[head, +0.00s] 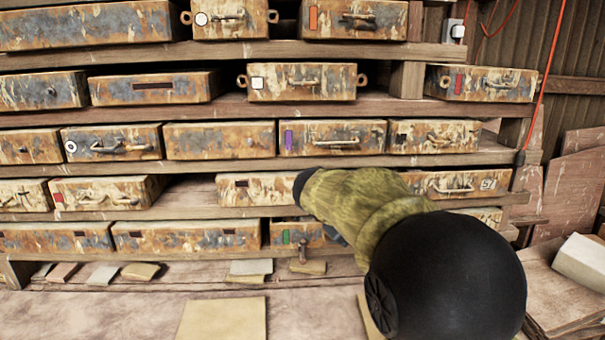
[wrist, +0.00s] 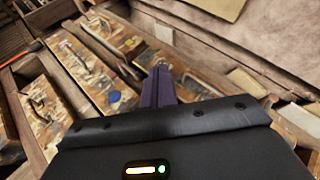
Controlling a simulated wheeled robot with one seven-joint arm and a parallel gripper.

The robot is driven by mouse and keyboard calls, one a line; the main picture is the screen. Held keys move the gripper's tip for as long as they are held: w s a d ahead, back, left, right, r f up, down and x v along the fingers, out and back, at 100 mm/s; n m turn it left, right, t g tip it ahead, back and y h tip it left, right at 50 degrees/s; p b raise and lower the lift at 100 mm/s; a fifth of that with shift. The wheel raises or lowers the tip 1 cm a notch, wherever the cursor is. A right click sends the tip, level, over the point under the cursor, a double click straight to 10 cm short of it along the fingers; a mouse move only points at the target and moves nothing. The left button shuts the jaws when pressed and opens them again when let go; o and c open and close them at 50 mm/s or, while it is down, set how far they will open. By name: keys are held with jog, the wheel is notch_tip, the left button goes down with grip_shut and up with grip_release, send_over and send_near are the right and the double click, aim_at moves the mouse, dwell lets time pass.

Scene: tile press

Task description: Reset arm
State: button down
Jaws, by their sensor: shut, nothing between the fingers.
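My gripper (wrist: 161,72) shows in the wrist view as two dark purple fingers, closed together with nothing between them. They reach out over the rusty, paint-worn drawers of the rack. In the head view my arm, with a mottled olive sleeve and a large black rounded joint, stretches from the lower right towards the lower shelves. It hides most of my gripper there. Close to the arm's far end is a small drawer with a green label (head: 286,237) and a handle. I cannot tell whether the fingers touch any drawer.
A wooden rack (head: 200,106) holds several rows of worn metal drawers, many with handles and coloured labels. A gap shows in the fourth row, left of my arm. Flat tiles (head: 222,318) lie on the bench below. A pale block (head: 580,262) sits at the right. A red cord (head: 545,75) hangs there.

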jog(key=s+a+f+m+g+y+p, duration=0.1)
jog(key=s+f+m+y+p, duration=0.1)
jog(key=s+p, duration=0.4)
jog(key=s+a+f+m+g+y+p, duration=0.1)
jog(key=s+f+y+p, duration=0.4)
jog(key=s, duration=1)
jog(key=shift+s+a+f+m+g+y+p, duration=0.15)
jog(key=shift+s+a+m+g+y+p, duration=0.3)
jog(key=shift+a+y+p, duration=0.35)
jog(key=shift+w+d, duration=0.1)
